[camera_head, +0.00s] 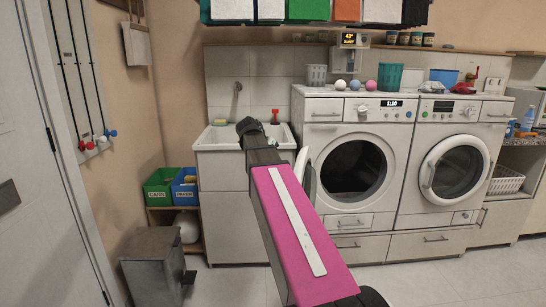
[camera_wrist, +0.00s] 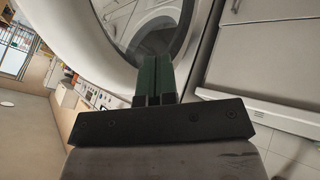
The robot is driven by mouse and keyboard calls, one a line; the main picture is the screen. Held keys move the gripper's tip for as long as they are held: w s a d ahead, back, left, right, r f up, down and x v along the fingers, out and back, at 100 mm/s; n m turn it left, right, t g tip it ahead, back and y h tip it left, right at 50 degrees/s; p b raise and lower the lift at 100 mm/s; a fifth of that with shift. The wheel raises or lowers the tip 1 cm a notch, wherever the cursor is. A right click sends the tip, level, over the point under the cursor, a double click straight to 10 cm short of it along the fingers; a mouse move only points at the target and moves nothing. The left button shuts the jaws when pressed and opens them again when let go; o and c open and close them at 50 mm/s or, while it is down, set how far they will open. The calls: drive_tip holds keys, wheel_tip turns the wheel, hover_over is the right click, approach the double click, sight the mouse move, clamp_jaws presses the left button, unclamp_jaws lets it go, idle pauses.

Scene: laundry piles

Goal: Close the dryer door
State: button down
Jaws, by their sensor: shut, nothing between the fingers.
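The left white machine (camera_head: 346,150) has its round front opening uncovered, with a dark drum inside. Its door (camera_head: 304,172) stands swung open to the left, seen nearly edge-on and partly hidden by my pink arm. In the wrist view a large round white door rim (camera_wrist: 75,45) with glass inside it fills the upper left. My gripper (camera_wrist: 156,62) has its dark green fingers shut together, with nothing between them. The fingers overlap the lower edge of the glass and rim; I cannot tell whether they touch. In the head view the fingers cannot be made out.
The right machine (camera_head: 455,150) has its round door shut. A white sink cabinet (camera_head: 222,165) stands left of the open door, behind my arm. Green (camera_head: 160,190) and blue (camera_head: 184,187) bins and a grey metal box (camera_head: 150,265) are at left. Floor in front is clear.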

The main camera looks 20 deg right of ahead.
drive_tip(key=s+d+f, duration=0.2)
drive_tip(key=d+f, duration=0.2)
drive_tip(key=d, duration=0.2)
drive_tip(key=shift+d+f, duration=0.15)
drive_tip(key=shift+d, duration=0.1)
drive_tip(key=shift+s, duration=0.1)
